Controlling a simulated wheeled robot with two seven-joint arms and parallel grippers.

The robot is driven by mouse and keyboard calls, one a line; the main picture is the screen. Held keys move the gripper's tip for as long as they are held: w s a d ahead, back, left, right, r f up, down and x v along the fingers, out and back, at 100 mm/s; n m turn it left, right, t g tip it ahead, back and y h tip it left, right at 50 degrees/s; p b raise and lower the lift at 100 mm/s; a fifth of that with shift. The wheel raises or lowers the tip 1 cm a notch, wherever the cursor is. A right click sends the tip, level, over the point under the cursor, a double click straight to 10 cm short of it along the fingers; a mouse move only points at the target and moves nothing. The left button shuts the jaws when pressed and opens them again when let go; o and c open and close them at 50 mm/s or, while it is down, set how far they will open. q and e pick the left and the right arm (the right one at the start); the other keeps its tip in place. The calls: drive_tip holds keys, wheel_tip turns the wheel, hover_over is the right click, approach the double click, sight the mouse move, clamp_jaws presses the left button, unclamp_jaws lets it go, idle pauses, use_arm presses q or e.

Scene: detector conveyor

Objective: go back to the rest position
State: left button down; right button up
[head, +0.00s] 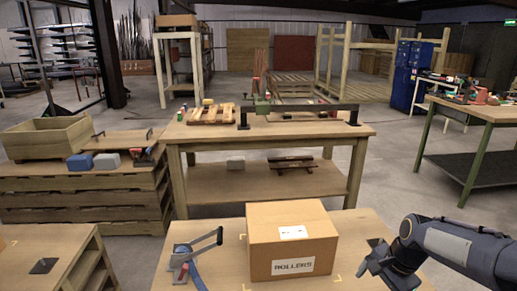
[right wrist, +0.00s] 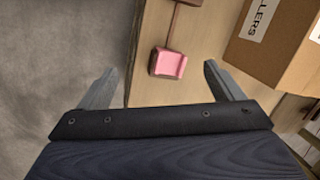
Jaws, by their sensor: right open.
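My right gripper (head: 370,264) is at the right side of the near table in the head view, to the right of the cardboard box (head: 292,238). In the right wrist view its two fingers (right wrist: 160,70) are spread wide with nothing held between them. A pink block (right wrist: 170,63) on a brown rod shows beyond and between the fingertips, over the table top. Whether it touches anything of mine cannot be told. My left gripper is not in view.
The near table (head: 228,262) carries the closed box labelled ROLLERS and a lever tool (head: 196,250) with blue parts. The box also shows in the right wrist view (right wrist: 270,55). A workbench (head: 270,135) stands behind, with wooden stacks (head: 85,190) on the left. Grey floor is open at right.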

drive_tip(key=s+a+r+n+t+y, duration=0.1)
drive_tip(key=s+a+r+n, duration=0.2)
drive_tip(key=s, duration=0.4)
drive_tip(key=s+a+r+n+t, duration=0.1)
drive_tip(key=s+a+n+t, duration=0.15)
drive_tip(key=s+n, duration=0.4)
drive_tip(key=s+a+r+n+t+y, duration=0.15)
drive_tip(key=s+a, duration=0.25)
drive_tip(key=s, duration=0.4)
wheel_tip(320, 180, up, 14)
drive_tip(key=g+p, duration=0.1)
drive_tip(key=p, duration=1.2)
drive_tip(key=shift+d+f+n+h+p, duration=0.2)
drive_tip(key=shift+n+h+p, duration=0.1)
drive_tip(key=shift+h+p, duration=0.1)
